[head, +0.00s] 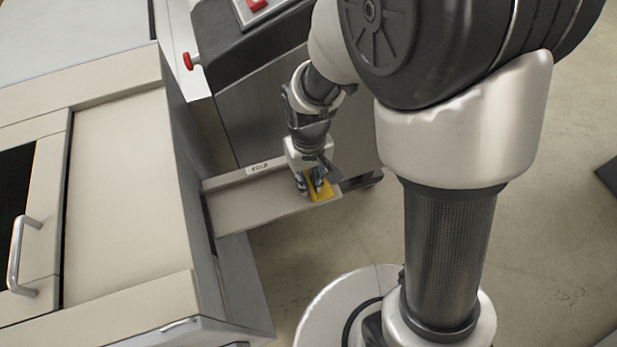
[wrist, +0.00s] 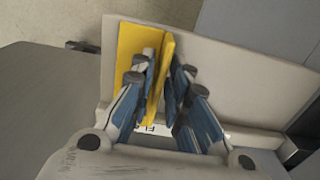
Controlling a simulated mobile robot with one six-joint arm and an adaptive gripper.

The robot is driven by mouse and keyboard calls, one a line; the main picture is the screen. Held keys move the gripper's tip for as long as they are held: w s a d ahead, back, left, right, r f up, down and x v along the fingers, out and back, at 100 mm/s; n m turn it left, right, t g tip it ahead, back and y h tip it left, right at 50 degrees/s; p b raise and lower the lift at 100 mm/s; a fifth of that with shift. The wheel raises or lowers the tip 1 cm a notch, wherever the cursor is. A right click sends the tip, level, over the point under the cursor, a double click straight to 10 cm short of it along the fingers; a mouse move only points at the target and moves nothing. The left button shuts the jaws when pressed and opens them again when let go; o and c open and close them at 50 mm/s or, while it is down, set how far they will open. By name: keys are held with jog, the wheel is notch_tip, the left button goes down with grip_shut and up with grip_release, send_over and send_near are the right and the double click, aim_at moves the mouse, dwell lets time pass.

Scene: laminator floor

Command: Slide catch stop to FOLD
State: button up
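The yellow catch stop (head: 321,188) sits on the outer right end of a pale tray (head: 245,207). It has a flat plate and an upright fin, which show clearly in the wrist view (wrist: 165,70). My gripper (head: 312,182) reaches down over it, with blue-and-grey fingers on both sides of the fin. In the wrist view the fingers (wrist: 162,78) lie close against the fin and appear shut on it.
A large beige machine (head: 130,190) with a metal handle (head: 18,258) stands left of the tray. Concrete floor (head: 320,245) is open in front of the tray.

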grip_shut()
dwell(0.3)
jog(key=s+a, duration=0.1)
jog(key=a, duration=0.2)
jog(key=s+a, duration=0.1)
jog(key=a, duration=0.2)
jog(key=a+p, duration=0.1)
jog(key=a, duration=0.2)
jog(key=shift+s+a, duration=0.4)
jog(key=shift+o, duration=1.3)
grip_release()
jog(key=shift+s+a, duration=0.1)
jog(key=shift+a, duration=0.1)
jog(key=shift+o, duration=0.6)
jog(key=shift+d, duration=0.1)
